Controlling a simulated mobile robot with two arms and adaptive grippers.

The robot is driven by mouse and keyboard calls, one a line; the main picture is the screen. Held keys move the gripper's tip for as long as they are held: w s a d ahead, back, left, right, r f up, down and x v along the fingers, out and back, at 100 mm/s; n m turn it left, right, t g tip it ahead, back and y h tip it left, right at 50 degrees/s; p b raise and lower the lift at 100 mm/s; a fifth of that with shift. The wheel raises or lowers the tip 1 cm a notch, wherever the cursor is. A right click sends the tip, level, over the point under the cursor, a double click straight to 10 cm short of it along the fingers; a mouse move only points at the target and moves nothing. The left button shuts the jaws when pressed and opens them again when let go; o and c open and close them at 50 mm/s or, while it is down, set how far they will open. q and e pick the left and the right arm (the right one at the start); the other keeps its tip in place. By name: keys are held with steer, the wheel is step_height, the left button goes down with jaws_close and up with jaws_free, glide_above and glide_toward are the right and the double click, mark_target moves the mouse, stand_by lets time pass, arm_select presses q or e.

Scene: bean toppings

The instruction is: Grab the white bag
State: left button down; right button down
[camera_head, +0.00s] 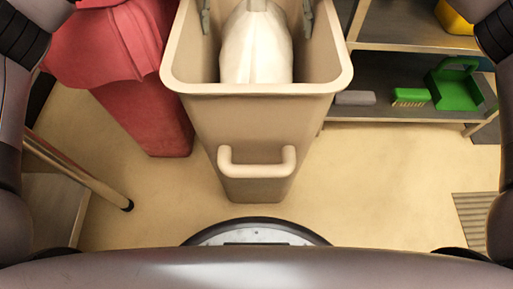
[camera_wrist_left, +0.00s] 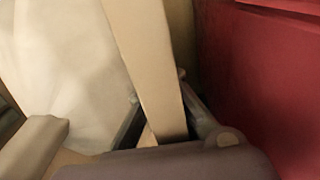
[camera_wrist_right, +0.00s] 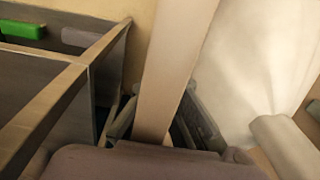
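The white bag (camera_head: 256,45) sits inside the tan bin (camera_head: 256,120), its upper part bulging between the bin's side walls. It also shows in the left wrist view (camera_wrist_left: 65,60) and in the right wrist view (camera_wrist_right: 262,65). My left gripper (camera_wrist_left: 165,105) has its fingers on either side of one bin side wall, beside the bag. My right gripper (camera_wrist_right: 160,105) straddles the opposite side wall in the same way. Neither gripper has the bag between its fingers. The rim partly hides the fingertips, so whether they press on the walls is unclear.
A red bin (camera_head: 125,75) stands close on the left. A shelf (camera_head: 420,100) on the right carries a green dustpan (camera_head: 465,95) and a green brush (camera_head: 410,97). A bar handle (camera_head: 257,165) projects from the bin's front. Open floor (camera_head: 370,185) lies in front.

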arm_select(q)
steer(key=shift+a+f+b, duration=0.2)
steer(key=shift+f+b, duration=0.5)
arm_select(e)
steer(key=shift+d+f, duration=0.2)
steer(key=shift+f, duration=0.45)
arm_select(q)
steer(key=c, duration=2.3)
jaws_free()
steer(key=shift+f, duration=0.15)
arm_select(e)
steer(key=c, duration=2.3)
jaws_free()
steer(key=shift+f, duration=0.15)
arm_select(q)
steer(key=shift+o, duration=0.8)
arm_select(e)
steer(key=shift+o, duration=0.8)
arm_select(q)
steer(key=o, duration=0.3)
steer(key=shift+s+d, duration=0.1)
arm_select(e)
steer(key=o, duration=0.3)
steer(key=shift+s+a, duration=0.1)
steer(key=shift+a, duration=0.05)
arm_select(q)
steer(key=shift+o, duration=0.2)
arm_select(e)
steer(key=shift+o, duration=0.2)
